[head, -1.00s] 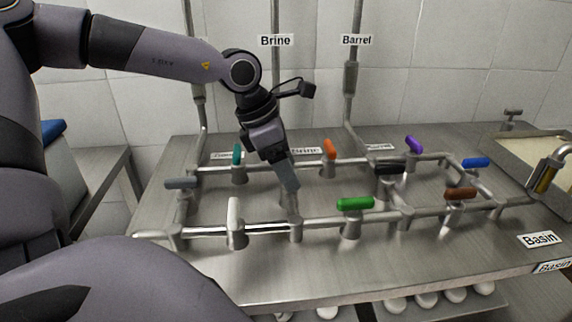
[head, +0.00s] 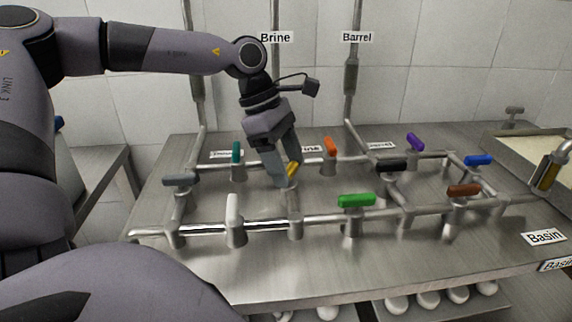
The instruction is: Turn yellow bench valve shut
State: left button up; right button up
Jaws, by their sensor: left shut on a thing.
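The yellow valve handle (head: 292,169) shows in the head view between the fingers of my left gripper (head: 285,178). It sits on a pipe in the middle of the bench pipework and slants, its upper end toward the right. My left gripper points down from above and is shut on the handle. The fingers hide part of the handle and its valve body. My right gripper is not in view.
Other handles stand close by: teal (head: 236,152), orange (head: 330,147), white (head: 233,208), grey (head: 180,179), green (head: 356,200) and black (head: 391,165). Purple, blue and brown handles are farther right. A basin (head: 506,150) is at the right. The bench front (head: 330,270) is clear.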

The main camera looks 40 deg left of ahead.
pick_arm(q)
jog(key=m+g, duration=0.1)
jog(key=m, duration=0.2)
jog(key=m+g+b, duration=0.1)
jog(key=m, duration=0.2)
jog(key=shift+w+m+g, duration=0.2)
jog(key=shift+m+g, duration=0.1)
jog(key=m+g, duration=0.1)
jog(key=m, duration=0.1)
jog(key=m+g, duration=0.1)
jog(key=m, duration=0.2)
jog(key=shift+w+m+y+b, duration=0.15)
jog(key=shift+m+y+b, duration=0.15)
jog(key=shift+y+b, duration=0.1)
jog(key=o, duration=1)
jog(key=shift+o, duration=0.2)
jog(key=shift+r, duration=0.15)
jog(key=v, duration=0.7)
jog(key=shift+p, duration=0.45)
